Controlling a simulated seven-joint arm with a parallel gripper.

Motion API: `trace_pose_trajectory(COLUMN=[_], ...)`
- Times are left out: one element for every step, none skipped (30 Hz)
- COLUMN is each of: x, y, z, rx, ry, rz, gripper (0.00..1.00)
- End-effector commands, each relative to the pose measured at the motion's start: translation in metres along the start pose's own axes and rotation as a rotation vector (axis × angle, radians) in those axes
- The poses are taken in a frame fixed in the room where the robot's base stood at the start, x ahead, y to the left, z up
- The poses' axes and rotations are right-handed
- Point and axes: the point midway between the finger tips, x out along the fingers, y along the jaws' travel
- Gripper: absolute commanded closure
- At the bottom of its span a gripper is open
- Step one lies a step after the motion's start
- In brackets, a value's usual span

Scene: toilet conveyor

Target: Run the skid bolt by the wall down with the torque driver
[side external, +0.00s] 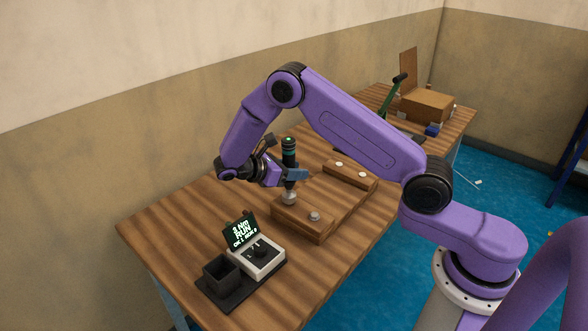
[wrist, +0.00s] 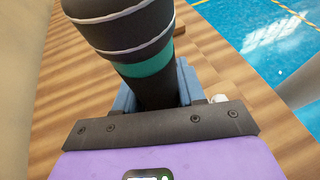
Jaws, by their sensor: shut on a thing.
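My gripper (side external: 293,174) is shut on the torque driver (side external: 289,152), a dark upright cylinder with a teal band. The driver also fills much of the wrist view (wrist: 135,45), with blue fingers on either side of it. Its lower end is over the wall-side bolt (side external: 289,198) of the near wooden skid (side external: 302,224). I cannot tell exactly how the tip meets the bolt head. The other bolt (side external: 314,216) on that skid is uncovered, away from the wall.
A second skid (side external: 350,175) with two silvery bolts lies farther back on the wooden table (side external: 170,222). A dark open holder (side external: 221,272) stands beside the controller. A cardboard box (side external: 427,105) is at the far end. The wall runs along the left.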

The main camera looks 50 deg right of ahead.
Motion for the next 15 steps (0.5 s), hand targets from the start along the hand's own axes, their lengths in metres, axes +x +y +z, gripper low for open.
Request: trace_pose_trajectory(x=[0.0002,0.0003,0.0003,0.0004,0.0005,0.0005,0.0006,0.0007,0.0008,0.0009,0.0011,0.0013,0.0014,0.0016,0.0017], y=[0.0001,0.0001,0.0000,0.0000,0.0000,0.0000,0.0001,0.0001,0.0000,0.0000,0.0000,0.0000,0.0001,0.0001,0.0001], z=[-0.0002,-0.0004,-0.0006,-0.0008,-0.0010,-0.0011,-0.0012,-0.0014,-0.0018,-0.0021,-0.0024,-0.0028,-0.0031,-0.0034,-0.0036], rx=[0.000,0.000,0.000,0.000,0.000,0.000,0.000,0.000,0.000,0.000,0.000,0.000,0.000,0.000,0.000], ry=[0.000,0.000,0.000,0.000,0.000,0.000,0.000,0.000,0.000,0.000,0.000,0.000,0.000,0.000,0.001], rz=[0.000,0.000,0.000,0.000,0.000,0.000,0.000,0.000,0.000,0.000,0.000,0.000,0.000,0.000,0.000], gripper=[1.00,1.00,1.00,1.00,1.00,1.00,1.00,1.00,1.00,1.00,1.00,1.00,1.00,1.00,1.00])
